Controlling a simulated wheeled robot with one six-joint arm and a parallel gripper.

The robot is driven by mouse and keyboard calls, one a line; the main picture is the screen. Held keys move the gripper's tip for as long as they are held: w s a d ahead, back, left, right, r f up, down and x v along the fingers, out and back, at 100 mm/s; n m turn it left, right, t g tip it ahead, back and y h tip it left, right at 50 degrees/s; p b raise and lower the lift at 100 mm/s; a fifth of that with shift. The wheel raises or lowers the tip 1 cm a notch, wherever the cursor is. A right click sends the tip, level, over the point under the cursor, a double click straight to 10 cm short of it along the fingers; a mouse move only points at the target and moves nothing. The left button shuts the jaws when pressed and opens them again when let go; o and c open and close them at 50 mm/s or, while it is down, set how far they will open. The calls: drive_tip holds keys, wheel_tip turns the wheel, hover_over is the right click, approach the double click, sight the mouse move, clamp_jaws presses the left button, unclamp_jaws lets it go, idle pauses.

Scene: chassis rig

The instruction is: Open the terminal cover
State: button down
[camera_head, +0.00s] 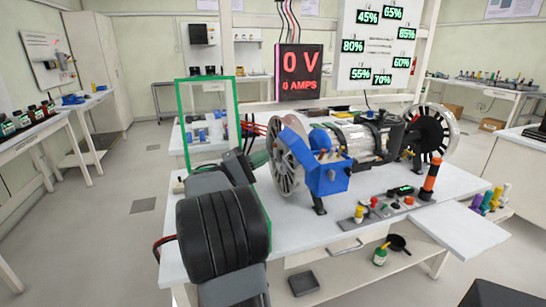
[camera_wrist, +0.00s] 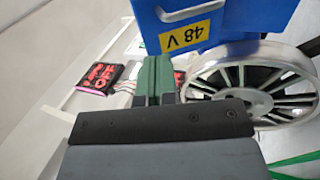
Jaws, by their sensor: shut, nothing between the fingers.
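A blue housing (camera_head: 325,172) sits on the front of the motor rig on the white bench. In the wrist view the blue housing (camera_wrist: 235,20) carries a yellow "48 V" label (camera_wrist: 192,36). I cannot tell which part of it is the terminal cover, or whether any lid is raised. My gripper (camera_head: 262,158) is left of the rig's spoked wheel. In the wrist view its green fingers (camera_wrist: 155,66) are together with nothing between them, their tips just below the housing in the picture. I cannot tell whether they touch it.
A spoked wheel (camera_head: 286,158) stands beside the housing. A green-framed clear panel (camera_head: 208,82) rises behind my arm. A display (camera_head: 299,72) reads 0 V, 0 AMPS. A control strip with an orange-black post (camera_head: 430,180) lies at the bench's right. Floor at left is clear.

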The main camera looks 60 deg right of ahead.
drive_tip(key=shift+b+v, duration=0.3)
drive_tip(key=shift+v, duration=1.05)
